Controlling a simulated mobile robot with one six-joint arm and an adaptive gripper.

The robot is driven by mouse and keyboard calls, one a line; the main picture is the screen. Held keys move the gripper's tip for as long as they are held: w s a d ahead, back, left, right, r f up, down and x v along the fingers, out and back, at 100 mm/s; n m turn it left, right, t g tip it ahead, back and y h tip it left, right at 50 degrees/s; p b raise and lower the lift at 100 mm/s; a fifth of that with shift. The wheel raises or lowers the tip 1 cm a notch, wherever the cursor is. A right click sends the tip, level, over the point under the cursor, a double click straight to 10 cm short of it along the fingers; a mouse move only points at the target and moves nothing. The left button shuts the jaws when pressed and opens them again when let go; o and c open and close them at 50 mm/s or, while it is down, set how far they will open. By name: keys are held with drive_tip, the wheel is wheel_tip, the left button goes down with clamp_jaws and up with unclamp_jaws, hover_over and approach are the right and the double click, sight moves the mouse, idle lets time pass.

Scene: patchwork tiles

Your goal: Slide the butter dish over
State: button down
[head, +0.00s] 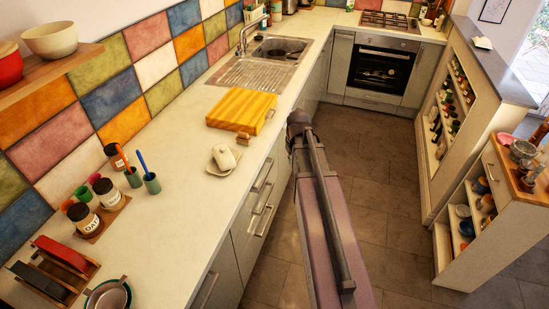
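A small cream dish (211,168) with a rounded white lump (225,158) on it lies on the left counter, just in front of the wooden board. It looks like the butter dish, though I cannot tell for sure. My arm reaches up the middle of the view over the floor, to the right of the counter edge. Its far end is a dark joint level with the board. My gripper does not show, so I cannot see its fingers or anything in them.
A yellow striped wooden board (241,110) lies behind the dish. Green cups (152,184), dark jars (84,218) and a rack (52,270) stand to the left and front. The counter (190,225) in front of the dish is bare. The sink (278,50) is farther back.

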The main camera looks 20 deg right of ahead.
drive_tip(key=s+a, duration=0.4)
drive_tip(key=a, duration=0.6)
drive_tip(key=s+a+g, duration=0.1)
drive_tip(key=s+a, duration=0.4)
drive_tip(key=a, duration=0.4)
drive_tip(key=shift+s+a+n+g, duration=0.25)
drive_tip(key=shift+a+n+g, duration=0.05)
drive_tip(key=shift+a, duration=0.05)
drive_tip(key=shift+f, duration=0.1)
